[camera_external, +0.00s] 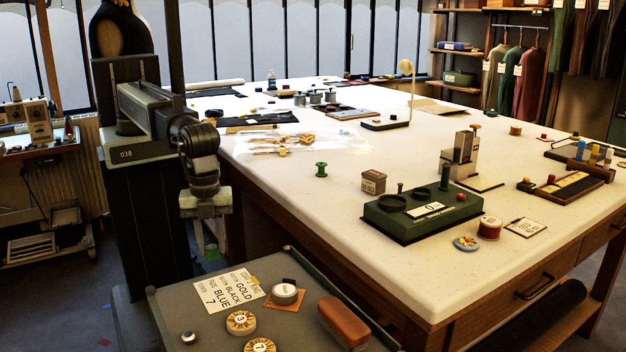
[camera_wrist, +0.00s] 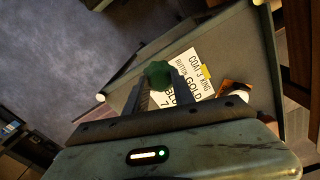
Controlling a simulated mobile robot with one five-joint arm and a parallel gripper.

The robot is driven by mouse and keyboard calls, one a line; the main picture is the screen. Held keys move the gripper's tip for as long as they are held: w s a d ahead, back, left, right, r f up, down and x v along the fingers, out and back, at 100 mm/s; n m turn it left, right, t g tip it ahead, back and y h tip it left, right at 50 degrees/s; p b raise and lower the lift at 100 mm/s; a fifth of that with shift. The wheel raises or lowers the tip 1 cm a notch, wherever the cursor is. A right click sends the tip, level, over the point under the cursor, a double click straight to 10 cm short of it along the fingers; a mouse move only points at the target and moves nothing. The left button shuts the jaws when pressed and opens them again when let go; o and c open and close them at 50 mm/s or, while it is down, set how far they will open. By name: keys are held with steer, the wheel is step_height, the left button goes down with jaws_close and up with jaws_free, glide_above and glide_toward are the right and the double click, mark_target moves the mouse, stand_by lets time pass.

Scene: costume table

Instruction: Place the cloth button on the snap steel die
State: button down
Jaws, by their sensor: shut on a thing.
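My gripper (camera_wrist: 160,82) is shut on a green rounded piece (camera_wrist: 158,72), which looks like the cloth button. It is held between the fingertips in the wrist view. In the external view my gripper (camera_external: 210,244) hangs down above the far left side of the grey cart top; the held piece is small and partly hidden there. A round steel-coloured die (camera_external: 285,292) sits on an orange-brown square patch on the cart, right of the card; it appears to be the snap steel die. In the wrist view it shows pale (camera_wrist: 240,91), right of the fingers.
A printed card (camera_external: 229,289) lies on the cart top (camera_external: 182,300). Numbered round dies (camera_external: 241,322), a brown block (camera_external: 344,322) and a small silver knob (camera_external: 188,337) also stand there. The large white table (camera_external: 330,230) behind carries a green block (camera_external: 420,216) and many small items.

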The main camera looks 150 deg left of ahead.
steer(key=a+r+n+p, duration=0.1)
steer(key=a+r+n, duration=0.1)
steer(key=a, duration=0.6)
steer(key=b, duration=0.2)
glide_above(285, 290)
steer(key=shift+s+d+f, duration=0.1)
steer(key=shift+s+f, duration=0.1)
steer(key=shift+f, duration=0.3)
steer(key=shift+s+f, duration=0.2)
steer(key=shift+f, duration=0.25)
steer(key=f+b, duration=0.3)
steer(key=f, duration=0.1)
steer(key=shift+w, duration=0.35)
steer(key=shift+r, duration=0.2)
steer(key=c, duration=1.1)
jaws_free()
steer(key=shift+f, duration=0.1)
steer(key=shift+o, duration=0.2)
